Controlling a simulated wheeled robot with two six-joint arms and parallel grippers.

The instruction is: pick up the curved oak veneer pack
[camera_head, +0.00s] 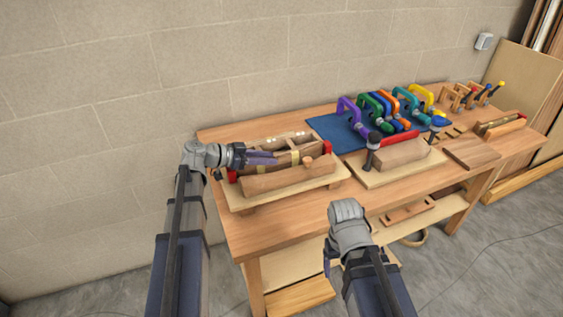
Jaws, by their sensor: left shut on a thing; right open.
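The curved oak veneer pack (292,158) looks like a brown, slightly bent strip with pale tape bands, lying in the left wooden tray (243,203). A wooden block with a round knob (307,162) partly hides it in front. My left gripper (268,158) reaches in from the left and is shut at the strip's left part; the exact contact is too small to see. The pack is still low among the tray's pieces. My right gripper (328,262) is open in front of the bench edge, away from the pack, its fingers mostly hidden by its own wrist.
The wooden bench (260,235) stands against a block wall. A blue mat (332,130) holds several coloured clamps. A curved wooden form (404,155) with dark clamps sits mid-bench, and a flat brown board (472,152) lies to its right. Bare bench top lies between the trays.

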